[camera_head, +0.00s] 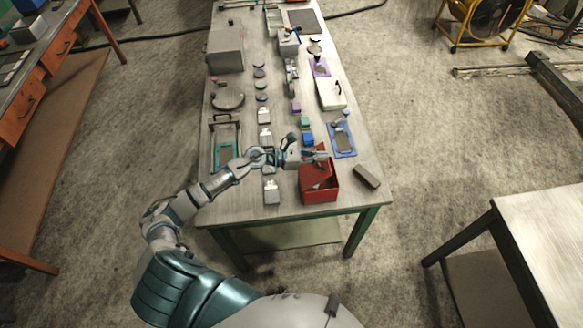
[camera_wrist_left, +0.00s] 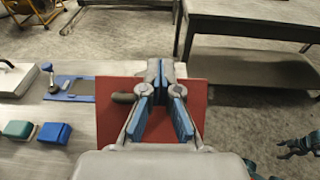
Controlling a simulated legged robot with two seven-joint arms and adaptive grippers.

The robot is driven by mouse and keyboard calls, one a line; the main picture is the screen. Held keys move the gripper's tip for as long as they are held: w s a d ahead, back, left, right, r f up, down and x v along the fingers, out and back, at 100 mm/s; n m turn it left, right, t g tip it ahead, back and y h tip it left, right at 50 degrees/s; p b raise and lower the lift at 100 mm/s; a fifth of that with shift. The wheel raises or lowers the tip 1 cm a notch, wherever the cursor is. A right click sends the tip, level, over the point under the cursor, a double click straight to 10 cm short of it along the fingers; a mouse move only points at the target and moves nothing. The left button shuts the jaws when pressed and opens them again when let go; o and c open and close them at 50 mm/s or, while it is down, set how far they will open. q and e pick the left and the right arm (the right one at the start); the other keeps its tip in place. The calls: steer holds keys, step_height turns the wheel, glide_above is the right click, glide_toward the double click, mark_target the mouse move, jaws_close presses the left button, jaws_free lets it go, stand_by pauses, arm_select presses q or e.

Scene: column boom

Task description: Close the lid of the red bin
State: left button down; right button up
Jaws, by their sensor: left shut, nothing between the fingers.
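The red bin (camera_head: 320,194) stands at the near right corner of the table. Its top is open, and a grey thing, too small to make out, shows inside. Its red lid (camera_head: 312,147) is raised at the far side, mostly behind my left gripper (camera_head: 322,155). In the left wrist view the lid (camera_wrist_left: 110,115) is a flat red panel with a dark handle (camera_wrist_left: 123,98) left of the fingers. My left gripper (camera_wrist_left: 168,66) is shut and empty, over the lid; contact cannot be told. Teal parts at that view's lower right, likely my right gripper (camera_wrist_left: 300,146), are only partly visible.
A dark grey block (camera_head: 366,176) lies right of the bin. A blue box (camera_head: 308,138), a blue-framed board (camera_head: 341,140) and several small blocks stand beyond it. A grey block (camera_head: 271,192) is to its left. Another table (camera_head: 550,225) stands apart at the right.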

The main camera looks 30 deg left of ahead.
arm_select(q)
steer(key=shift+w+f, duration=0.3)
steer(key=shift+f, duration=0.15)
steer(key=shift+w+a+f+b, duration=0.15)
steer(key=shift+f+b, duration=0.3)
steer(key=shift+f, duration=0.05)
steer(key=shift+w+a+f+b, duration=0.1)
steer(key=shift+a+f+b, duration=0.05)
steer(key=shift+f+b, duration=0.3)
steer(key=shift+w+d+f, duration=0.1)
steer(key=shift+d+f, duration=0.1)
steer(key=shift+w+d+f+b, duration=0.55)
steer(key=shift+d+b, duration=0.1)
steer(key=shift+d, duration=0.1)
steer(key=shift+w+d+f+b, duration=0.4)
steer(key=shift+d+f+b, duration=0.15)
steer(key=shift+d+b, duration=0.15)
arm_select(e)
steer(key=shift+s+a+f, duration=0.1)
steer(key=shift+a+f, duration=1.85)
steer(key=shift+a, duration=0.1)
